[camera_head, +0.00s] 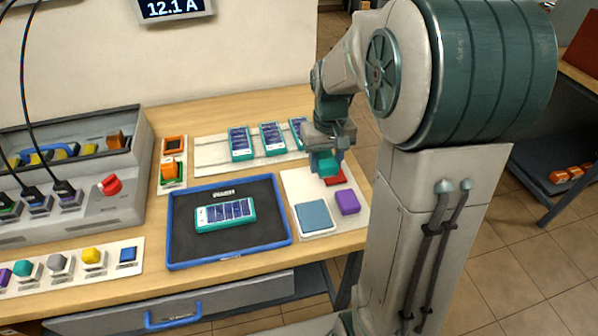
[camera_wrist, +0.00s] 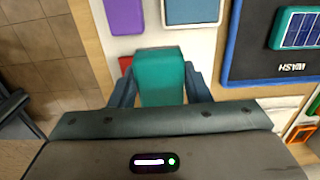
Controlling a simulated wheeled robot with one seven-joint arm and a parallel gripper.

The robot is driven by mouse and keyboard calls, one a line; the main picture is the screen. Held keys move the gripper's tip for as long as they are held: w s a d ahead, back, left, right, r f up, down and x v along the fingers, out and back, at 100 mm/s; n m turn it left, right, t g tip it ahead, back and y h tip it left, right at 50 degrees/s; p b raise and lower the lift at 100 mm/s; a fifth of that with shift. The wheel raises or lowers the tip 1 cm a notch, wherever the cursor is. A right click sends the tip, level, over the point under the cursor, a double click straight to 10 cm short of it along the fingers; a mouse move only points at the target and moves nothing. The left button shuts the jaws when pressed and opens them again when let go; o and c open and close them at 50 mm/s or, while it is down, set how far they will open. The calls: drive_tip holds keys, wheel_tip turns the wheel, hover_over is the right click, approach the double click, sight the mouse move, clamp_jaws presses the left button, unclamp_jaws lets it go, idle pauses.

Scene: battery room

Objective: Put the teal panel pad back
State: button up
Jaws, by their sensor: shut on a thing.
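My gripper (camera_head: 325,155) is shut on the teal panel pad (camera_head: 329,168), a plain teal block. In the wrist view the pad (camera_wrist: 160,72) sits between the two fingers of my gripper (camera_wrist: 160,88). The pad is over the back part of a white board (camera_head: 319,226) at the right of the table. On this board are a red pad (camera_head: 336,178), a purple pad (camera_head: 347,202) and a larger blue pad (camera_head: 313,216). The red pad is partly hidden behind the teal pad in the wrist view. I cannot tell whether the teal pad touches the board.
A blue-rimmed black tray (camera_head: 262,236) holding a teal-framed solar panel (camera_head: 226,215) stands left of the board. Several similar panels stand on a white strip (camera_head: 212,157) behind. A grey charger box (camera_head: 112,195) and a row of coloured buttons (camera_head: 58,262) are at left.

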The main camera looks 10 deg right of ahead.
hover_over(300, 182)
wheel_tip(300, 182, down, 4)
drive_tip(key=shift+s+f+p, duration=0.1)
drive_tip(key=shift+p, duration=0.25)
drive_tip(key=shift+f, duration=2)
drive_tip(key=shift+f, duration=0.25)
drive_tip(key=o, duration=1)
drive_tip(key=shift+r, duration=0.1)
drive_tip(key=shift+c, duration=0.2)
drive_tip(key=shift+r, duration=0.1)
